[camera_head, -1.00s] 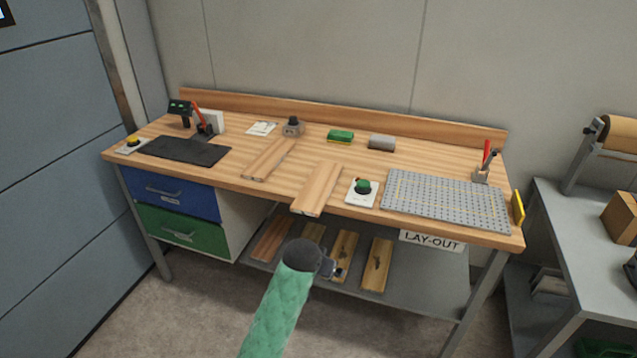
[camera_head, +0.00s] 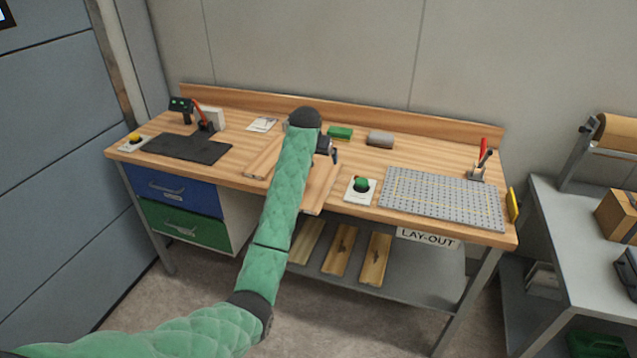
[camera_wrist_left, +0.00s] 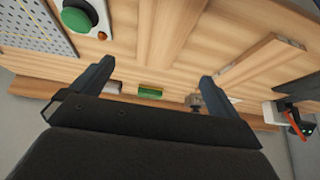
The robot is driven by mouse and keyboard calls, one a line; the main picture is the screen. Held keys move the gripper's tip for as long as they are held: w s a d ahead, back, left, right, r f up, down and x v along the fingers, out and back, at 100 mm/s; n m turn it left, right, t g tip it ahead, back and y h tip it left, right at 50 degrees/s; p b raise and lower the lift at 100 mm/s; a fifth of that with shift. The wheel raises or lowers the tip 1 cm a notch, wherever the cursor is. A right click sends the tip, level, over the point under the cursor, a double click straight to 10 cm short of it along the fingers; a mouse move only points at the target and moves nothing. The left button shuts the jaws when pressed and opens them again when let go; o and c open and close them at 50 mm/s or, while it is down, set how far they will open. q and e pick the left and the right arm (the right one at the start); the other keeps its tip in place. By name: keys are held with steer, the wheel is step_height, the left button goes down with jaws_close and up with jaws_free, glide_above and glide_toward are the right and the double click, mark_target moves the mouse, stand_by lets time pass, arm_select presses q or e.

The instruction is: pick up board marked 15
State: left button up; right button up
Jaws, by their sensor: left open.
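Two light wooden boards lie on the bench top. One, at the front edge (camera_head: 322,190), is partly hidden by my left arm in the head view; a board (camera_wrist_left: 168,30) also shows at the top middle of the left wrist view. The other board (camera_head: 262,158) lies left of my arm, also partly covered. No number 15 is readable on any board. My left gripper (camera_head: 332,152) is above the bench near the front-edge board, apart from it as far as I can tell. In the left wrist view its fingers (camera_wrist_left: 157,75) are apart and empty. My right gripper is out of view.
More boards (camera_head: 374,260) lie on the lower shelf. On the bench are a green button (camera_head: 361,184), a grey perforated plate (camera_head: 442,198), a green block (camera_head: 340,132), a grey block (camera_head: 380,139) and a dark mat (camera_head: 188,149). A red-handled clamp (camera_head: 480,160) stands at the right.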

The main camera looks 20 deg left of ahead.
mark_target(318, 182)
arm_select(q)
step_height(318, 182, down, 3)
steer(key=shift+s+a+g, duration=0.15)
steer(key=shift+g, duration=0.35)
steer(key=shift+s+f+g, duration=0.2)
steer(key=shift+f+g, duration=0.1)
steer(key=shift+f, duration=0.25)
steer(key=shift+p+x, duration=0.5)
steer(key=shift+x, duration=0.55)
steer(key=shift+w+f+p, duration=0.15)
steer(key=shift+f+p, duration=0.2)
steer(key=p+x, duration=0.2)
steer(key=x, duration=0.1)
steer(key=shift+f, duration=0.2)
steer(key=shift+w+f, duration=0.2)
steer(key=shift+f, duration=0.4)
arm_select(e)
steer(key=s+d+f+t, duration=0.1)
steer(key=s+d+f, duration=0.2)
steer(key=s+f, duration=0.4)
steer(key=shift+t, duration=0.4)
arm_select(q)
steer(key=shift+c, duration=0.2)
steer(key=c, duration=1.1)
steer(key=shift+o, duration=0.2)
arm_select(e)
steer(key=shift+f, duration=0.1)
